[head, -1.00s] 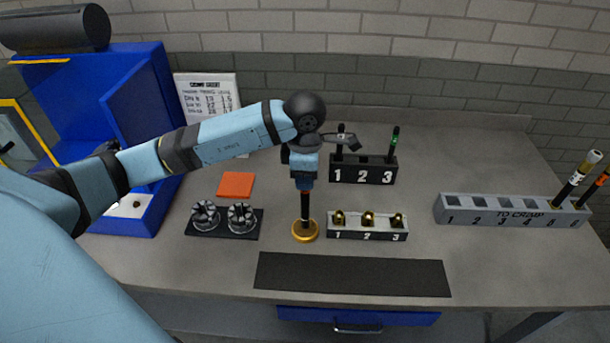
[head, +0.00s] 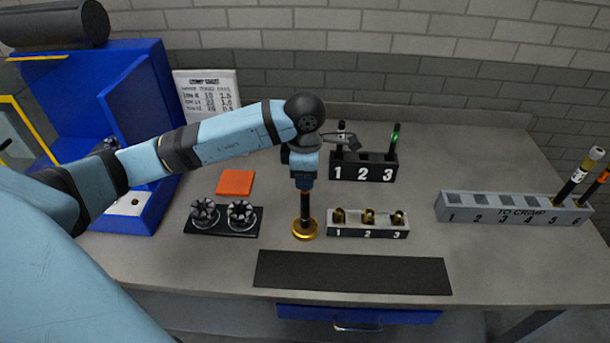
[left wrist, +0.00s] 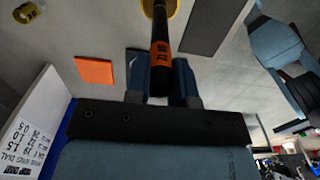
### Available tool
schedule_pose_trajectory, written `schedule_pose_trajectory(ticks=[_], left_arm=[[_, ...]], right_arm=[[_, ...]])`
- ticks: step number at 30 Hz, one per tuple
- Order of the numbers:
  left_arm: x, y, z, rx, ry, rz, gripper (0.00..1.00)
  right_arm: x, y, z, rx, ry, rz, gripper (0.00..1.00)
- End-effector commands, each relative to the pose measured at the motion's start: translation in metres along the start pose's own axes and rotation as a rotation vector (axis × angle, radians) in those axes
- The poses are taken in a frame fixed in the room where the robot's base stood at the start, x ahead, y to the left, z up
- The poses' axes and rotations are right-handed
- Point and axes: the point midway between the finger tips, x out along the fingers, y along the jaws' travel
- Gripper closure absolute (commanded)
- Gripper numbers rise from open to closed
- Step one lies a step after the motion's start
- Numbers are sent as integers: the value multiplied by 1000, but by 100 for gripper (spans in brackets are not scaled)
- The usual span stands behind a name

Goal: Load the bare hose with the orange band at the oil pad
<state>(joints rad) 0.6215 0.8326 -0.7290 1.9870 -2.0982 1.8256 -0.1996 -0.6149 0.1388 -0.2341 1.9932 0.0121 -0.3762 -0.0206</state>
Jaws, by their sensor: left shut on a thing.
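My left gripper (head: 304,186) is shut on a black hose (head: 305,206) and points straight down. In the left wrist view the hose (left wrist: 161,28) stands between the fingers (left wrist: 160,85), with an orange band (left wrist: 160,55) close to the grip. In the head view the gripper hides the band. The hose's lower end meets the round gold dish (head: 305,230), which looks like the oil pad; I cannot tell whether it presses on it. The dish also shows at the top of the left wrist view (left wrist: 172,8). My right gripper is out of view.
The numbered brass-fitting block (head: 367,232) stands close right of the dish, and the black hose rack (head: 362,172) behind it. The two-collar tray (head: 225,234) is left. The TO CRIMP rack (head: 512,213) is far right. The dark mat (head: 352,275) in front is clear.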

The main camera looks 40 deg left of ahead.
Motion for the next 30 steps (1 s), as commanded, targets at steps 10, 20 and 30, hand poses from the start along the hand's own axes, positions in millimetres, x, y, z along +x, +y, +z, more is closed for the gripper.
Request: schedule_pose_trajectory(ticks=[10, 20, 30], left_arm=[[0, 0, 0, 0, 0, 0, 100], [1, 0, 0, 0, 0, 0, 100], [2, 0, 0, 0, 0, -1, 100]], right_arm=[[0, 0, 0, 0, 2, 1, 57], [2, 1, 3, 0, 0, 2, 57], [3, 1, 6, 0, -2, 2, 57]])
